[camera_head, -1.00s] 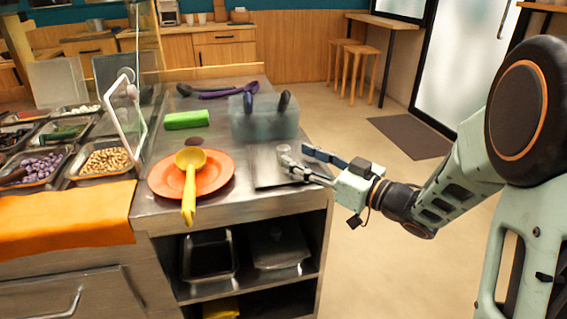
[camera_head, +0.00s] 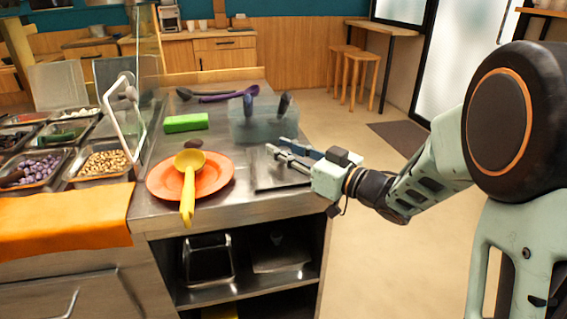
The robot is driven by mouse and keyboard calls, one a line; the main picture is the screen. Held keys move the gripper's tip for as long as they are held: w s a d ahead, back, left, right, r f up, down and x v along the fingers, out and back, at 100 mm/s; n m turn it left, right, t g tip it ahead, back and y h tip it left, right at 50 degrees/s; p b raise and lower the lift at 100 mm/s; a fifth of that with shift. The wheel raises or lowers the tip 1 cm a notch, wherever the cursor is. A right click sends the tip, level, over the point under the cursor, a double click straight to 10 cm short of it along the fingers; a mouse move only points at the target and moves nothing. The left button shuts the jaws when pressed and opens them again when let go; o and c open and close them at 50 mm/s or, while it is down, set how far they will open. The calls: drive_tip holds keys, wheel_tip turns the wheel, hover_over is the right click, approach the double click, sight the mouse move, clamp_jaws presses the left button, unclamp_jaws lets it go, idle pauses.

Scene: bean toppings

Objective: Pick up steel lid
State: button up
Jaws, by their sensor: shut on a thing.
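The steel lid (camera_head: 263,180) is a flat, dark grey metal piece near the right edge of the steel counter, right of the orange plate. My gripper (camera_head: 278,150) reaches over it from the right, with its fingers pointing left. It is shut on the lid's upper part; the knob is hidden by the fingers. The lid looks about level. I cannot tell whether it is clear of the counter.
The orange plate (camera_head: 218,184) with a yellow ladle (camera_head: 188,190) lies left of the lid. A translucent bin (camera_head: 255,127) with dark handles stands behind it. A green block (camera_head: 186,123) and trays of toppings (camera_head: 105,160) are farther left. Floor is clear at right.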

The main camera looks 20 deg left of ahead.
clamp_jaws()
drive_tip(key=shift+r, duration=0.1)
